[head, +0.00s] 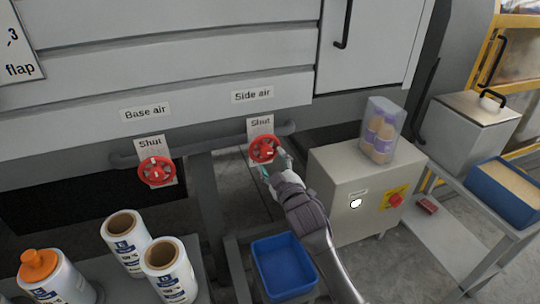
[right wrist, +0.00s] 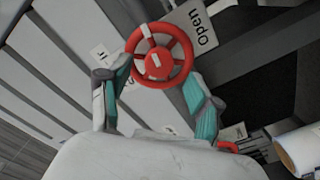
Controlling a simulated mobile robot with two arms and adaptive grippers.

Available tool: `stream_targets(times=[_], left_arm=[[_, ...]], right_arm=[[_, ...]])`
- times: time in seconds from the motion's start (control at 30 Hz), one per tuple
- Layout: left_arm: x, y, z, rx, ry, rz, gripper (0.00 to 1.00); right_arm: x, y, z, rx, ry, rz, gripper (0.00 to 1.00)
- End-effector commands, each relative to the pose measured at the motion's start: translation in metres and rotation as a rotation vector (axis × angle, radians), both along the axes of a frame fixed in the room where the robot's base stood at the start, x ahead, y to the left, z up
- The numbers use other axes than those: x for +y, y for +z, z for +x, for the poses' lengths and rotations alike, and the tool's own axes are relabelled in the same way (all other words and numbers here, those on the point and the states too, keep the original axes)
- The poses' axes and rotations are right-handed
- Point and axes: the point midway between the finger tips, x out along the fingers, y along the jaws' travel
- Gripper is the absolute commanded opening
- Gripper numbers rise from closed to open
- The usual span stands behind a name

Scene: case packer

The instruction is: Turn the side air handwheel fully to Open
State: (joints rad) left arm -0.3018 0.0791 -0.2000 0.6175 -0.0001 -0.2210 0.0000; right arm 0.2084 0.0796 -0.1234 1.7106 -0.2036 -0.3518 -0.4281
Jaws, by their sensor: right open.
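The side air handwheel (head: 262,149) is red and sits below the "Side air" label (head: 252,95), in front of a plate (head: 261,126) whose word "Shut" shows above it. In the right wrist view the handwheel (right wrist: 158,55) shows whole, with a plate reading "Open" (right wrist: 200,28) beside it. My right gripper (head: 272,160) is at the lower right of the wheel. In the right wrist view its two teal-padded fingers (right wrist: 162,95) are spread, one to each side of the wheel's lower part. I cannot tell whether they touch the rim. My left gripper is not in view.
The base air handwheel (head: 157,171), also red, is to the left on the same pipe. A grey control box (head: 345,210) with a red button and a bagged item (head: 381,131) stands close right of my arm. A blue bin (head: 283,267) is below; rolls (head: 168,271) stand front left.

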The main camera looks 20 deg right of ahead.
Motion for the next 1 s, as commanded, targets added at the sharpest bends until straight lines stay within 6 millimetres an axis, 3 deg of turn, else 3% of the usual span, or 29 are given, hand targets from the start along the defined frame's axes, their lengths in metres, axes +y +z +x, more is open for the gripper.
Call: stream_targets(times=[0.2, 0.53, 0.9, 1.0], left_arm=[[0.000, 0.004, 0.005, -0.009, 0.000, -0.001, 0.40], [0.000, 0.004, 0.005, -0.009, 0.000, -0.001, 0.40], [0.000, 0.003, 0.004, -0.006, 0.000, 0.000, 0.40], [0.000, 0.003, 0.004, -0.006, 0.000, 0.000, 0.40]], right_arm=[[0.001, 0.000, 0.022, 0.000, 0.000, 0.000, 0.64], [0.001, -0.001, 0.025, 0.000, 0.000, 0.000, 0.64], [0.001, -0.001, 0.025, 0.000, 0.000, 0.000, 0.04], [0.001, -0.001, 0.025, 0.001, -0.001, 0.001, 0.04]])
